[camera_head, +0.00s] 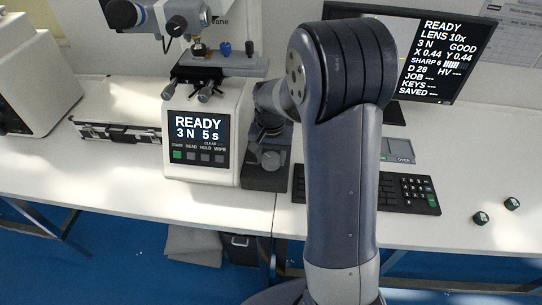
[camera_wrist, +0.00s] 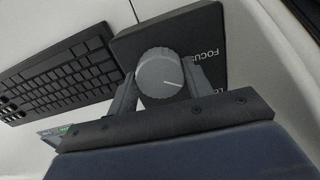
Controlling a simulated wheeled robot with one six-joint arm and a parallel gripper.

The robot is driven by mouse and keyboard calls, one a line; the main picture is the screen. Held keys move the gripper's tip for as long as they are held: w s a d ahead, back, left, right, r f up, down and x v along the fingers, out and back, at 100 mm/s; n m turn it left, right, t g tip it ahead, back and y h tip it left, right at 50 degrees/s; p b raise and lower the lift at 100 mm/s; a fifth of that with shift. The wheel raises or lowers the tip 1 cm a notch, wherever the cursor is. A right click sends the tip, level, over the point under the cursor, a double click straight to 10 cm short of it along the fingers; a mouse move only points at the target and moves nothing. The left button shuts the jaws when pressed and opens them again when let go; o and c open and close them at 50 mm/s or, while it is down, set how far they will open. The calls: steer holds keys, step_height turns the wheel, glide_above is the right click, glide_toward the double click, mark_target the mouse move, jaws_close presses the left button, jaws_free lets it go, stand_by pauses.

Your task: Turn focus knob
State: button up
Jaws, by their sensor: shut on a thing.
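The focus knob (camera_wrist: 160,74) is a grey ribbed dial with a white pointer line, on a black box marked FOCUS (camera_wrist: 199,33) in the wrist view. My gripper (camera_wrist: 160,82) has one finger on each side of the knob and is shut on it. In the head view the dark focus box (camera_head: 265,178) stands just right of the hardness tester (camera_head: 203,125), whose screen reads READY, 3 N 5 s. My arm partly hides this area there. The monitor (camera_head: 442,62) reads READY, LENS 10x, GOOD, SHARP 6.
A black keyboard (camera_head: 412,190) lies right of my arm and also shows in the wrist view (camera_wrist: 60,72). A silver case (camera_head: 120,112) lies left of the tester. The front left tabletop is clear.

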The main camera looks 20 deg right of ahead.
mark_target(270, 158)
steer(key=m, duration=0.7)
steer(key=shift+w, duration=0.1)
steer(key=m, duration=0.7)
stand_by(0.3)
steer(key=o, duration=1)
step_height(270, 158, up, 11)
steer(key=shift+f, duration=0.1)
